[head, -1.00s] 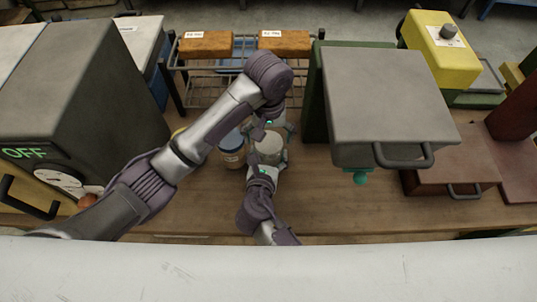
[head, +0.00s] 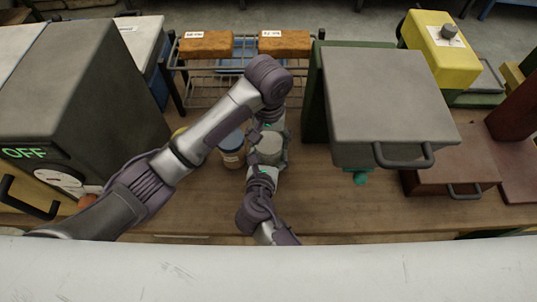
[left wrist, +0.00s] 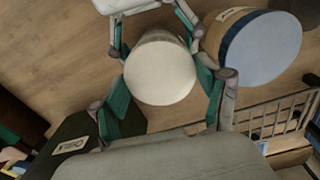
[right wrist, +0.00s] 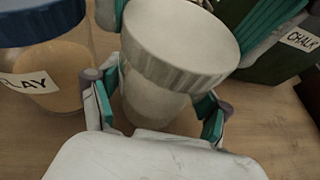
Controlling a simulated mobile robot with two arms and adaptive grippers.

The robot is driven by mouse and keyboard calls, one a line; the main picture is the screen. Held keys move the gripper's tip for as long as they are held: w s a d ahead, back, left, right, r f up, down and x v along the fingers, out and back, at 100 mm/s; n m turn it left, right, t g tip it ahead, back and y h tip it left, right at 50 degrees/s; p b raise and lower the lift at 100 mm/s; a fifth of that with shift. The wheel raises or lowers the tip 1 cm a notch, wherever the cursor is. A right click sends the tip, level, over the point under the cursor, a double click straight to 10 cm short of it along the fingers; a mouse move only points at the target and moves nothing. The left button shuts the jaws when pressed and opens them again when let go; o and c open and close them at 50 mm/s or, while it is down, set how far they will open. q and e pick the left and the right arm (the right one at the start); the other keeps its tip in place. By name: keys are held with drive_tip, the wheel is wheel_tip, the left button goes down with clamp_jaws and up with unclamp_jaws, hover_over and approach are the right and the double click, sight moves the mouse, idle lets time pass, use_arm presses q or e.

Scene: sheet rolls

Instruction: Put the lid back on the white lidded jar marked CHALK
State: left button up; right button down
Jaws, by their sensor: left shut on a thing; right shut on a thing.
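The white jar (right wrist: 150,108) stands upright on the wooden bench; its own marking is not visible. Its white ribbed lid (head: 267,149) is on top of the jar's mouth, and also shows in the left wrist view (left wrist: 160,72) and right wrist view (right wrist: 178,45). I cannot tell whether it is fully seated. My left gripper (left wrist: 166,88) is shut on the lid, with teal-padded fingers on opposite sides. My right gripper (right wrist: 158,112) is shut on the jar's body below the lid, from the front.
A blue-lidded jar (head: 232,148) labelled CLAY (right wrist: 45,80) stands close on the left. A grey-topped box with a handle (head: 385,95) is on the right, a wire rack (head: 225,85) behind. A dark OFF machine (head: 75,100) stands left.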

use_arm(q)
drive_tip(key=m, duration=0.8)
drive_tip(key=shift+m, duration=0.4)
drive_tip(key=o, duration=1.3)
drive_tip(key=shift+r, duration=2.25)
